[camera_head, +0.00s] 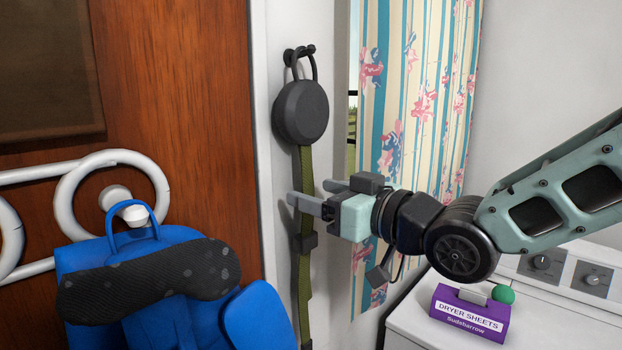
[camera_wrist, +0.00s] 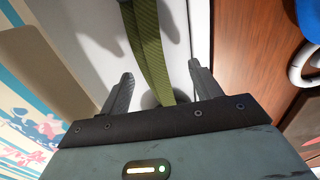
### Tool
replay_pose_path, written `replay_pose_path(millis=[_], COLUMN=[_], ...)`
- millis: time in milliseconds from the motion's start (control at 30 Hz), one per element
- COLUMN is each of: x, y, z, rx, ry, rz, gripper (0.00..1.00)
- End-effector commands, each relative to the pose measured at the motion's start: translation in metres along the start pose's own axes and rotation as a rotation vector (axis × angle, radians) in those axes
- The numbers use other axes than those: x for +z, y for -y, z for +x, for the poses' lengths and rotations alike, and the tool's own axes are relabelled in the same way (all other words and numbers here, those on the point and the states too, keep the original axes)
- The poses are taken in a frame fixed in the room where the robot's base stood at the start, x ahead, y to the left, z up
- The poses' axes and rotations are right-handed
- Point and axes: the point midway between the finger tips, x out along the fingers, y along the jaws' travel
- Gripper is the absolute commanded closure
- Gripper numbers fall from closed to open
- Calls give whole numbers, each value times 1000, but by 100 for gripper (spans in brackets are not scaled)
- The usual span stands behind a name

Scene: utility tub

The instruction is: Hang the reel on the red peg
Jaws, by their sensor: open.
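The reel (camera_head: 301,112) is a dark round disc in the head view. Its loop hangs over a black peg (camera_head: 303,50) on the white wall strip. I see no red peg in either view.
A blue bag (camera_head: 140,310) with a dark patterned piece hangs on a white hook at the wooden door (camera_head: 190,90). A striped floral curtain (camera_head: 410,90) is right of the reel. A purple dryer sheets box (camera_head: 470,314) stands on the white appliance (camera_head: 545,325).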

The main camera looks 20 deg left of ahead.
Motion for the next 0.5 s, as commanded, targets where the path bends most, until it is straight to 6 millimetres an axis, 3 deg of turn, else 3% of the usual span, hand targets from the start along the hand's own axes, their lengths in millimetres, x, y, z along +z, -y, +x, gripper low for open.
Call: replay_pose_path(millis=[200,500], x=[-3,-2], y=[0,1], z=[24,29], rx=[0,2], ry=[-2,-3], rz=[1,-2], gripper=[36,36])
